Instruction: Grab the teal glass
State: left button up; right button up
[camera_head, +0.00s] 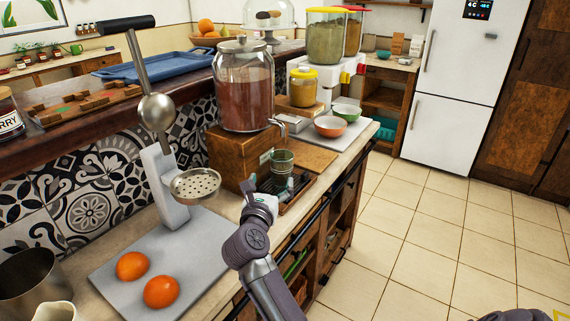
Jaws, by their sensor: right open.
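The teal glass (282,160) is a small, see-through cup. It stands upright on the drip tray (298,194) in front of the wooden stand, below the tap of a large glass dispenser. My right gripper (284,187) is at the near side of the glass, low by the tray, with its dark fingers open. It does not hold the glass. The fingers partly cover the foot of the glass and the tray, and I cannot tell whether they touch it. My left gripper is not in view.
The glass dispenser (243,88) on its wooden box (230,160) stands right behind the glass. A juice press (165,185), two oranges (147,279) and a metal pitcher (30,284) are to the left. Bowls (330,127) stand farther right. Tiled floor is free at right.

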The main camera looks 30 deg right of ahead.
aim_at(284, 151)
jog(key=b+x, duration=0.1)
jog(key=x, duration=0.4)
jog(key=shift+w+d+r, duration=0.15)
jog(key=shift+w+d, duration=0.05)
jog(key=shift+b+x, duration=0.3)
jog(key=shift+x, duration=0.7)
jog(key=shift+w+d, duration=0.15)
jog(key=x, duration=0.1)
jog(key=b+x, duration=0.1)
jog(key=x, duration=0.1)
jog(key=b+x, duration=0.1)
jog(key=shift+w+d+f, duration=0.1)
jog(key=shift+d+f, duration=0.05)
jog(key=shift+f, duration=0.2)
jog(key=shift+w+d, duration=0.2)
jog(key=shift+d, duration=0.05)
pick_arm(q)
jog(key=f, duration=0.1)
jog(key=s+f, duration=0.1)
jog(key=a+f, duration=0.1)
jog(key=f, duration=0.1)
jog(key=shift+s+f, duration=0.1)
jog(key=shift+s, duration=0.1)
pick_arm(e)
jog(key=shift+r, duration=0.15)
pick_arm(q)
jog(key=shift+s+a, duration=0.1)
pick_arm(e)
jog(key=shift+c, duration=0.2)
